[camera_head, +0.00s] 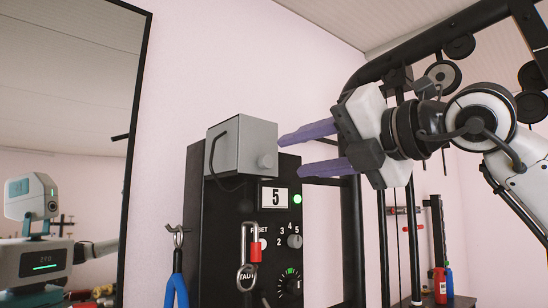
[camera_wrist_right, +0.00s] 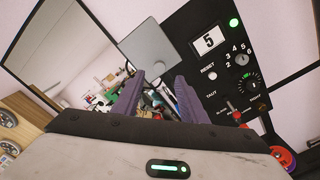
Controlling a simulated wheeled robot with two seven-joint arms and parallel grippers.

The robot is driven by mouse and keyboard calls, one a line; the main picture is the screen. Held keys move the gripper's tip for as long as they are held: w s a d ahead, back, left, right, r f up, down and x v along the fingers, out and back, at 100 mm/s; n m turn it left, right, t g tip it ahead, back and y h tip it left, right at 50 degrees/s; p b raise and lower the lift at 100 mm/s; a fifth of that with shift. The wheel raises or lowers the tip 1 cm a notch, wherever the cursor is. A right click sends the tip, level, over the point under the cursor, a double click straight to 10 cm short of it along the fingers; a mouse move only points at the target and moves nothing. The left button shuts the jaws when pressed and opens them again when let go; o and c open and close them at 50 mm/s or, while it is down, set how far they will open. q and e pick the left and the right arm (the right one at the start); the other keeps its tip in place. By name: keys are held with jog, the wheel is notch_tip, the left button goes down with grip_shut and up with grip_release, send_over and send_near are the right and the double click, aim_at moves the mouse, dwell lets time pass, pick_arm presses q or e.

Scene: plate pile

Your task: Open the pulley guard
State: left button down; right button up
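The pulley guard (camera_head: 238,148) is a grey box on top of a black machine (camera_head: 225,230). It has a small round knob (camera_head: 266,161) at the lower right of its face and a dark handle-like strip on its left side. It looks closed. My right gripper (camera_head: 292,155) is open and empty, with its purple fingers just right of the knob, apart from the guard as far as I can tell. In the right wrist view the guard (camera_wrist_right: 148,48) lies beyond the fingertips. My left gripper is not in view.
The machine's panel has a "5" display (camera_head: 274,195), dials and a red-and-silver clip (camera_head: 250,255). A blue-handled tool (camera_head: 176,285) hangs at left. A mirror (camera_head: 75,90) reflects a robot. A black rack frame (camera_head: 355,240) stands behind my right arm.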

aim_at(269, 162)
jog(key=p+x, duration=0.1)
jog(key=x, duration=0.6)
jog(key=shift+w+a+p, duration=0.1)
jog(key=shift+a+p, duration=0.05)
jog(key=shift+p, duration=0.25)
grip_shut()
